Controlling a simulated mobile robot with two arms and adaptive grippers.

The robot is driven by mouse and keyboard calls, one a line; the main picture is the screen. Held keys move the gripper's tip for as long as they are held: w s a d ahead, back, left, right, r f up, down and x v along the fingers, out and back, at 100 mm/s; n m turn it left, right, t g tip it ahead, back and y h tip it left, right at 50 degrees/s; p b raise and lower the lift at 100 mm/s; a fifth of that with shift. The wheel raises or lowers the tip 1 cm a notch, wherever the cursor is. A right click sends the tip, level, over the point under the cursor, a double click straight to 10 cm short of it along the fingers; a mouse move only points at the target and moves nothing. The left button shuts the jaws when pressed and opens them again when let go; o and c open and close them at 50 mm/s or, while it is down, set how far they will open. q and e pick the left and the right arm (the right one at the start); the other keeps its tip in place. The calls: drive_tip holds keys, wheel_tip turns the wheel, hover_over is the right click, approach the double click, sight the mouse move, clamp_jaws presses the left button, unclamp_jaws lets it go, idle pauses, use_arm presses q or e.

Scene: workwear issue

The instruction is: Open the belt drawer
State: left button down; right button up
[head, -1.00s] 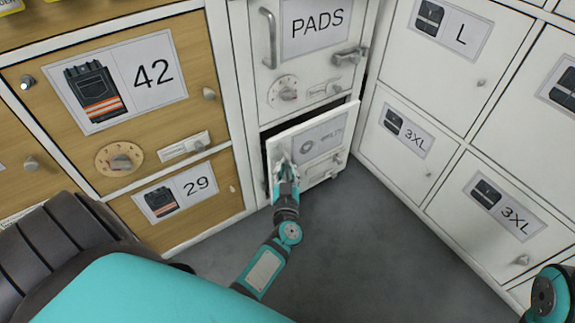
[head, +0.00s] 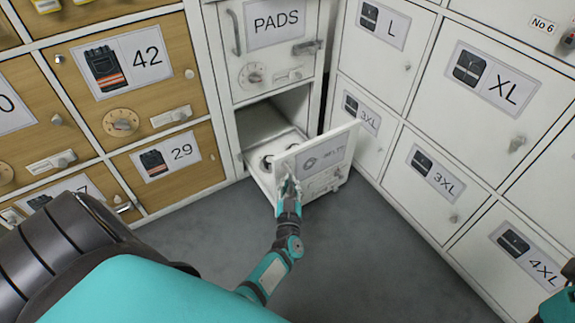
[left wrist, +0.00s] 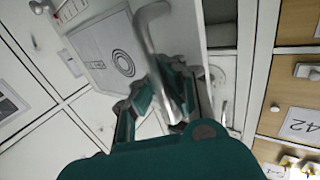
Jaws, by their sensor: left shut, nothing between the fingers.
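The belt drawer (head: 325,158) is pulled well out below the PADS door (head: 275,22). Its white front has a grey label with a ring picture, and a dark coiled belt shows inside on the drawer floor. My left gripper (head: 289,187) is at the left side of the drawer front, by its handle. In the left wrist view the curved metal drawer handle (left wrist: 150,50) runs down between the fingers of my left gripper (left wrist: 160,95). The fingers look closed around the bar, with no firm grip on it visible.
Wooden lockers, such as the one marked 42 (head: 125,65), stand on the left. White lockers, such as the one marked XL (head: 485,85), stand on the right. The drawer front stands near the right lockers. Grey floor (head: 370,260) in front is clear.

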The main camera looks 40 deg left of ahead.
use_arm(q)
drive_tip(key=shift+s+d+f, duration=0.1)
drive_tip(key=shift+s+d, duration=0.2)
drive_tip(key=shift+s, duration=0.05)
drive_tip(key=c, duration=1.5)
unclamp_jaws()
drive_tip(key=shift+o, duration=0.7)
drive_tip(key=shift+w, duration=0.15)
